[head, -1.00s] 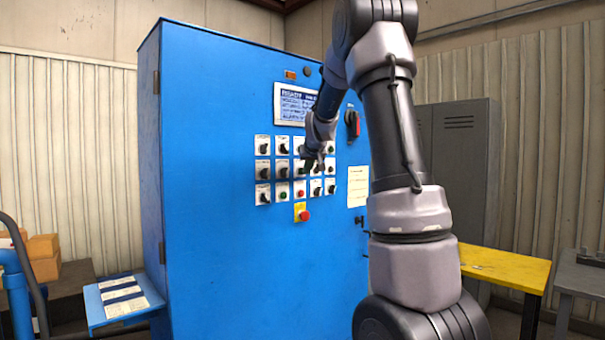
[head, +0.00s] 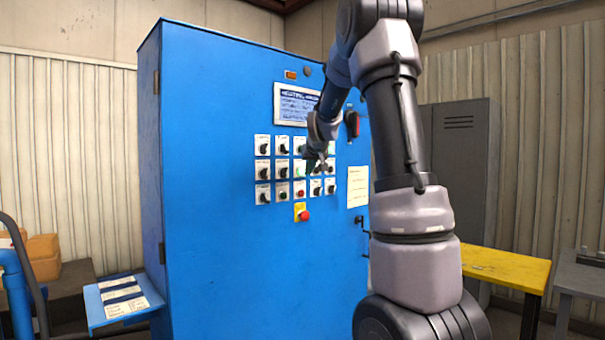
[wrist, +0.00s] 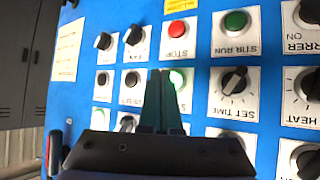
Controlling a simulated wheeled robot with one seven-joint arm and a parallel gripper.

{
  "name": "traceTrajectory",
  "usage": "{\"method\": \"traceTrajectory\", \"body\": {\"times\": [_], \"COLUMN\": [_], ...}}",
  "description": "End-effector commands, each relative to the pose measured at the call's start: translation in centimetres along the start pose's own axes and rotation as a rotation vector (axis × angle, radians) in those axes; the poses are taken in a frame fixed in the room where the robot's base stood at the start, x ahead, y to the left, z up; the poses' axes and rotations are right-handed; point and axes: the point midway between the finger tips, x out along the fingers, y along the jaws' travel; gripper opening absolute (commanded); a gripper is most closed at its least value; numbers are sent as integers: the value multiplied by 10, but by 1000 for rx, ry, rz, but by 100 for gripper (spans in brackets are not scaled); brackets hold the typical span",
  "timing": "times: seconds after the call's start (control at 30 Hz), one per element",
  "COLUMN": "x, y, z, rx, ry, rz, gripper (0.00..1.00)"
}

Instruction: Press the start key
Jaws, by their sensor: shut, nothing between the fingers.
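A green push-button (wrist: 177,78) shows in the wrist view just right of my fingertips and looks brightly lit. Its label is mostly hidden by my fingers, so I cannot read it. It also shows as a pale green spot in the head view (head: 299,168). My gripper (wrist: 161,74) is shut and empty, with its tips at the left edge of that button. I cannot tell whether they touch the panel. In the head view, my gripper (head: 312,170) is in front of the key rows. The red STOP button (wrist: 177,28) is beside the green one.
A green STIR RUN button (wrist: 235,21) and the SET TIME knob (wrist: 234,79) are close by.

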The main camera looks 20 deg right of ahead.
Motion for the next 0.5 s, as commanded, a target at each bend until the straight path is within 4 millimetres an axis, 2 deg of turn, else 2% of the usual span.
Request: {"method": "traceTrajectory", "body": {"times": [0.33, 0.5], "x": [-2, -11], "y": [1, 9], "z": [1, 8], "rx": [0, 3], "ry": [0, 0], "rz": [0, 1], "gripper": [0, 0]}}
